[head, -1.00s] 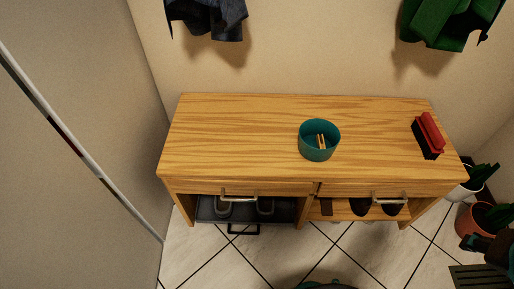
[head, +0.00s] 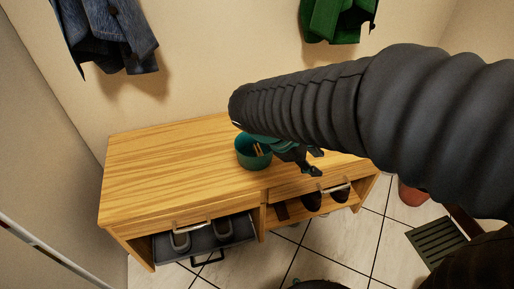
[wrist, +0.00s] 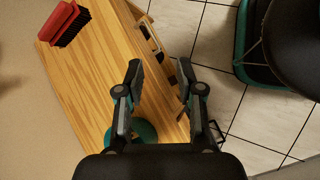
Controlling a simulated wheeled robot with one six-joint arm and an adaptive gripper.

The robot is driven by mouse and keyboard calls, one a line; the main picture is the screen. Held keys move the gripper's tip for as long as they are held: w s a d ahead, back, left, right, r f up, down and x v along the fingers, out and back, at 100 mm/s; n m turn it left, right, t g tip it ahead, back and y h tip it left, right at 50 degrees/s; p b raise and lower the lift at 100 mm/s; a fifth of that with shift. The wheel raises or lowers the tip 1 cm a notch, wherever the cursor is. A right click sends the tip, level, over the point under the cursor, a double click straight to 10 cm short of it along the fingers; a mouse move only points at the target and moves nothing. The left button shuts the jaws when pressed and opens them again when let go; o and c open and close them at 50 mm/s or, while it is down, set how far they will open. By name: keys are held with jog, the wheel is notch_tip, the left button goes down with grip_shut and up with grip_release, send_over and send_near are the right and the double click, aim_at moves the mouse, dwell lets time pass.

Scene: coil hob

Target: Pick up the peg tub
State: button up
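The peg tub (head: 247,160) is a round teal tub holding a few wooden pegs. It stands upright on the wooden bench top, partly hidden by my arm in the head view. In the wrist view a teal part of the tub (wrist: 147,132) shows behind the left finger. My gripper (head: 317,162) is to the right of the tub in the head view. In the wrist view my gripper (wrist: 161,72) has its two fingers apart with nothing held between them.
The wooden bench (head: 160,165) has clear top to the tub's left. A red brush (wrist: 62,22) lies on its far end. Coats (head: 110,35) hang above, and a plant pot (head: 411,193) stands right.

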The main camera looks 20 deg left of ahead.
jog(key=a+f+n+t+h, duration=0.2)
jog(key=a+f+n+t, duration=0.15)
jog(key=a+n, duration=0.6)
jog(key=n+t, duration=0.2)
jog(key=t, duration=0.2)
send_near(266, 153)
jog(key=shift+g, duration=0.25)
jog(key=b+x, duration=0.1)
jog(key=x, duration=0.9)
jog(key=shift+w+a+b, duration=0.15)
jog(key=shift+w+b, duration=0.05)
jog(key=shift+b, duration=0.1)
grip_shut()
